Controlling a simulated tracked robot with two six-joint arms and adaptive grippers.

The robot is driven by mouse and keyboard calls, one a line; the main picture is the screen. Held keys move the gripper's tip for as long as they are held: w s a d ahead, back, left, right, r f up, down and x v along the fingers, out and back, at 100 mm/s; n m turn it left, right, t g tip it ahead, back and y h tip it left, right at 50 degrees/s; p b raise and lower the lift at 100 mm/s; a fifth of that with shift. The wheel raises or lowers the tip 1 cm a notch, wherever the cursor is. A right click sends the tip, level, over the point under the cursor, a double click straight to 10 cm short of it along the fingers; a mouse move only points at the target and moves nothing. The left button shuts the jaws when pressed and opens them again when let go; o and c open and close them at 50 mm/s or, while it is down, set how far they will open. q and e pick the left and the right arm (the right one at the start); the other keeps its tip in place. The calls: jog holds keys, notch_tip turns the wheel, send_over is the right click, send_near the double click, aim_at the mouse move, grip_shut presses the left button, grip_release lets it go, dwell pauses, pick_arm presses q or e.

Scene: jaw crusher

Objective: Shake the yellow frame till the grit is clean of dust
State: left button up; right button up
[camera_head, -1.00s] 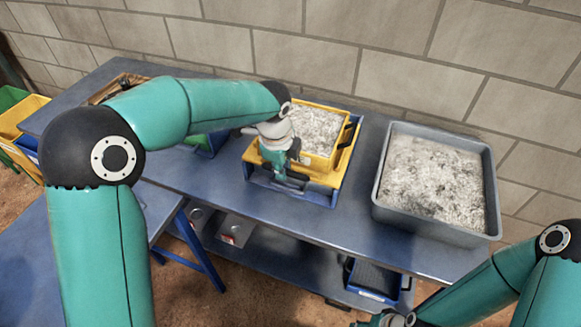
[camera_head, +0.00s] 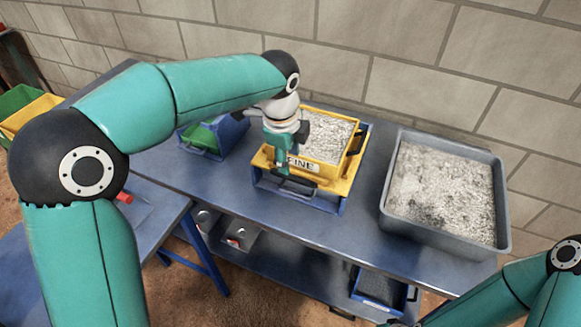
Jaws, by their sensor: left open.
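The yellow frame (camera_head: 341,182) sits in a blue holder (camera_head: 322,204) on the blue bench and is filled with pale grey grit (camera_head: 327,137). A label reading "FINE" is on its front side. My left gripper (camera_head: 290,182) is open at the front left of the frame, pointing down by its front edge. I cannot tell whether the fingers touch the frame. My left wrist hides the frame's left side. My right arm (camera_head: 530,290) is at the lower right, and its gripper is almost wholly cut off by the bottom edge.
A large grey tray (camera_head: 447,244) of pale grit stands on the bench to the right. A blue bin (camera_head: 222,140) with something green in it stands left of the frame. A blue tray (camera_head: 378,290) is on the lower shelf. Bare bench (camera_head: 245,195) lies in front.

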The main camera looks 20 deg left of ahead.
pick_arm(q)
jog(key=shift+s+r, duration=0.25)
jog(key=shift+r, duration=0.9)
jog(key=shift+s+r, duration=0.25)
jog(key=shift+r, duration=0.9)
